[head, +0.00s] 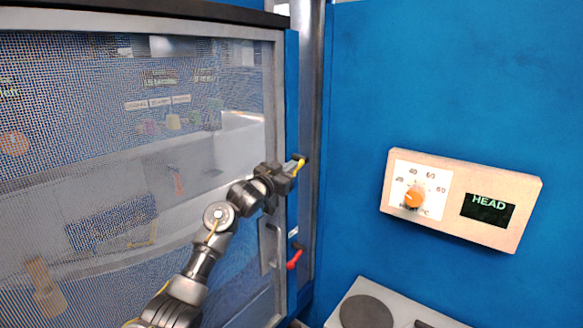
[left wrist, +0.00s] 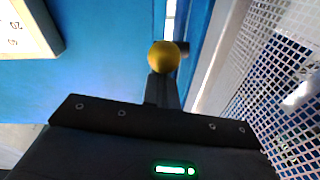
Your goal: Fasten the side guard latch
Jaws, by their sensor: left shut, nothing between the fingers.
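The mesh guard door (head: 140,180) in a grey frame fills the left of the head view. A yellow latch handle (head: 298,167) on a dark pivot sits at the door's right edge. A similar red latch handle (head: 294,259) is lower on the same edge. My left gripper (head: 289,173) is shut and empty, with its tips at the yellow handle. In the left wrist view the rounded yellow handle end (left wrist: 163,55) shows just beyond the shut fingers (left wrist: 162,85); I cannot tell whether they touch. My right gripper is not in view.
A blue wall (head: 450,80) is to the right. It carries a control box (head: 452,230) with an orange dial and a HEAD display. A white unit with round dark plates (head: 366,311) is at the bottom. A grey post (head: 308,100) runs beside the door edge.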

